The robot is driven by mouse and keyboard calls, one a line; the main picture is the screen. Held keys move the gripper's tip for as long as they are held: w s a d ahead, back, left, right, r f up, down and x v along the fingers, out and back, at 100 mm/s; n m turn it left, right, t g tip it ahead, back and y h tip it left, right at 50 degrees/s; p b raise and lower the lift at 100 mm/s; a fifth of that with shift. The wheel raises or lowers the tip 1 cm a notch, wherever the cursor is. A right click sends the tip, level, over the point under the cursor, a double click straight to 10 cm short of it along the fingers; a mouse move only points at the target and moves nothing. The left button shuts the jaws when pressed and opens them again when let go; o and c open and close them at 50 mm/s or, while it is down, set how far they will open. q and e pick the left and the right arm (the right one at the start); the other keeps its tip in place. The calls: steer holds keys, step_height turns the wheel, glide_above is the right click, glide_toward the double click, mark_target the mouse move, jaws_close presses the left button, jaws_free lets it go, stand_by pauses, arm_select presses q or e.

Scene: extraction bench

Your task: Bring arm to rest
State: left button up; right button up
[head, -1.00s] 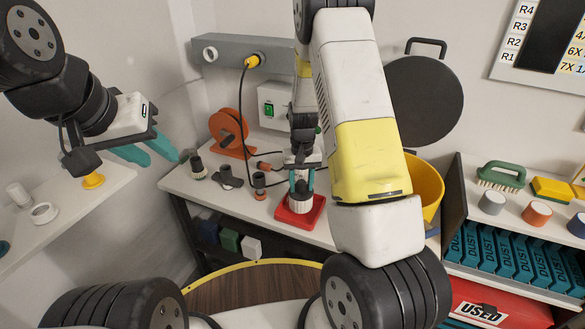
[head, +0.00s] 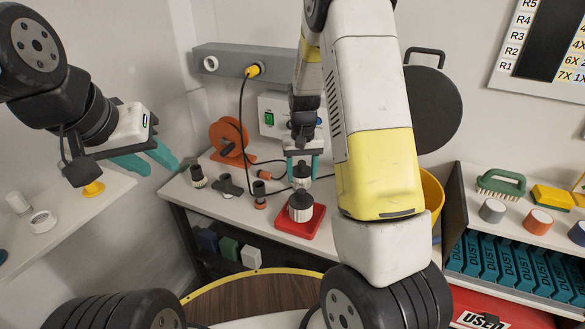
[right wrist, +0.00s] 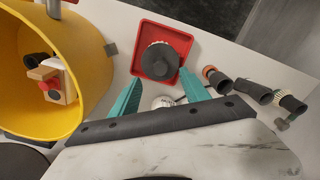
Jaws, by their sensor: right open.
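My right gripper (head: 302,158) has teal fingers and is open above the bench, behind the red tray (head: 283,224). A black-topped, white-ribbed fitting (head: 300,208) stands upright on the tray, clear of the fingers. A smaller pale and dark part (head: 301,178) shows below the fingers; I cannot tell whether it touches them. In the right wrist view, the open fingers (right wrist: 161,92) point toward the tray (right wrist: 141,33) and the fitting (right wrist: 160,62). My left gripper (head: 150,160) hangs at the left with its teal fingers apart and nothing between them.
Several dark pipe fittings (head: 229,185) stand left of the tray. A shelf with a green brush (head: 501,183) is at the right.

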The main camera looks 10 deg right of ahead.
steer(key=s+a+r+t+y, duration=0.1)
steer(key=s+r, duration=0.3)
steer(key=r, duration=0.4)
steer(key=s+r+t+y, duration=0.1)
steer(key=s+r+t, duration=0.1)
steer(key=s+r, duration=0.5)
steer(key=s+a+r+n+t, duration=0.1)
steer(key=s+r+t, duration=0.2)
steer(key=s+r, duration=0.6)
steer(key=s, duration=0.4)
steer(key=shift+s+r, duration=0.15)
steer(key=shift+r, duration=0.25)
